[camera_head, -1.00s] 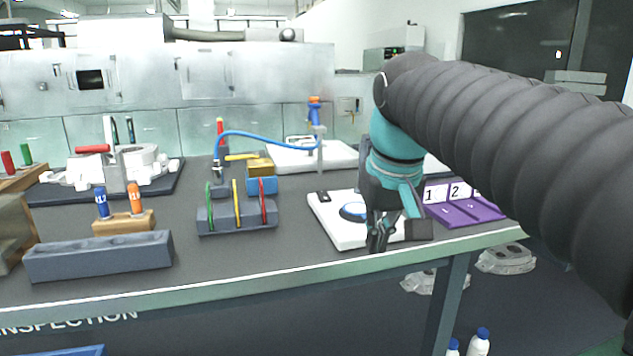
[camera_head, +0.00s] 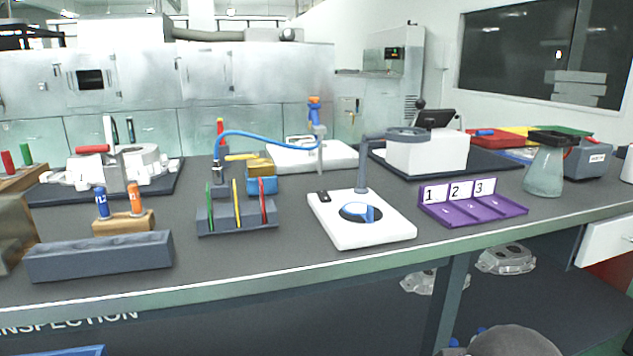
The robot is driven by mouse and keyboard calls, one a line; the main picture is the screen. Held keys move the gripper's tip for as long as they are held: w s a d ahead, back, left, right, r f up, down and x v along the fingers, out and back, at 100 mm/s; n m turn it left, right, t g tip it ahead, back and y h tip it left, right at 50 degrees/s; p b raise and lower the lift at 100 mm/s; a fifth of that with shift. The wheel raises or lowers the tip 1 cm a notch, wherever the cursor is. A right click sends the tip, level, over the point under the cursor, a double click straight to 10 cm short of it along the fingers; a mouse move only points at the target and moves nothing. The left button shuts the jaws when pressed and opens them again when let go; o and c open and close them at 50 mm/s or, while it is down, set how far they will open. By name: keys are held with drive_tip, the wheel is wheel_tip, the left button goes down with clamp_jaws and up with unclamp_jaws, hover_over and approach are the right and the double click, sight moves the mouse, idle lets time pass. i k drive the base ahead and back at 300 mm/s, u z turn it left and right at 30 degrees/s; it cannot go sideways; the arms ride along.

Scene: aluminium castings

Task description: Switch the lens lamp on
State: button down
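The lens lamp stands on the bench with a white base plate (camera_head: 375,233), a grey post at the back and a grey ring head (camera_head: 405,133) reaching right above it. A small black switch (camera_head: 323,197) sits on the back left corner of the base. A blue ring-shaped part (camera_head: 357,212) lies on a dark round spot on the base. I see no clear glow from the head, so I cannot tell whether the lamp is lit. My gripper is out of view; only a dark rounded part of my arm shows at the bottom right edge.
A purple tray (camera_head: 472,211) numbered 1, 2, 3 stands right of the lamp. A grey rack (camera_head: 238,223) with coloured tools stands to its left. A glass flask (camera_head: 544,171) and a white machine (camera_head: 427,153) are further right and behind. The bench front before the lamp is clear.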

sight(323, 196)
drive_tip(key=u, duration=1)
drive_tip(key=k, duration=0.55)
drive_tip(key=z, duration=1)
